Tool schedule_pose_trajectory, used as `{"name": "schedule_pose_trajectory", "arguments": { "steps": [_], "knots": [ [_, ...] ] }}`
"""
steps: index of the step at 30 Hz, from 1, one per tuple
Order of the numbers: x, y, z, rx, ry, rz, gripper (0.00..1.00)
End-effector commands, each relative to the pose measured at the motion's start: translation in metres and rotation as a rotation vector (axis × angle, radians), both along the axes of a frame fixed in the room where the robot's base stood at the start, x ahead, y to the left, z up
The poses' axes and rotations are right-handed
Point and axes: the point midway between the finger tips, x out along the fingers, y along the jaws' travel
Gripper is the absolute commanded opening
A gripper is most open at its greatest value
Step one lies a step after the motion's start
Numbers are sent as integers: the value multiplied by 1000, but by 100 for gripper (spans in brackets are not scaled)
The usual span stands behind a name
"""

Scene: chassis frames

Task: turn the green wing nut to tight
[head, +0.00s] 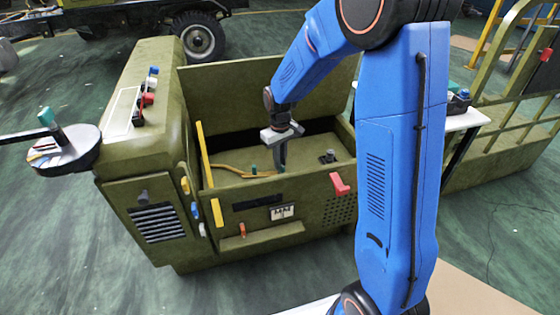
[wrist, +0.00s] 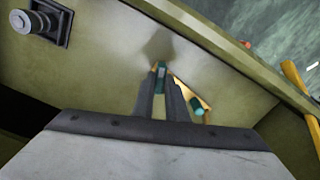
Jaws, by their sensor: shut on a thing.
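My gripper (head: 281,166) reaches down into the open bay of the olive-green chassis (head: 240,80). In the wrist view my gripper (wrist: 161,88) has its two dark fingers closed around a small green piece, the green wing nut (wrist: 161,71). The fingers hide most of the nut, so its angle and how tight it sits cannot be told. A second teal-green cylinder-like piece (wrist: 197,106) is just right of the fingers, apart from them. It also shows in the head view (head: 254,170), left of my gripper.
A yellow-brown cable (head: 228,171) lies on the bay floor, and a yellow bar (head: 204,153) stands at its left. A dark knob (head: 328,156) is right of my gripper. A red handle (head: 340,184) is on the front wall. Bay walls surround the gripper.

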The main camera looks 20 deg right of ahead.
Motion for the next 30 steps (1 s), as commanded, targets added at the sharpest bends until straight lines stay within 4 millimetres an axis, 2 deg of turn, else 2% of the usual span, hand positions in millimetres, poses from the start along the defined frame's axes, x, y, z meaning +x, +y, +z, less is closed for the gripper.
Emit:
{"name": "schedule_pose_trajectory", "arguments": {
  "steps": [30],
  "knots": [
    [1,0,1,0,-2,-963,0]
  ]
}}
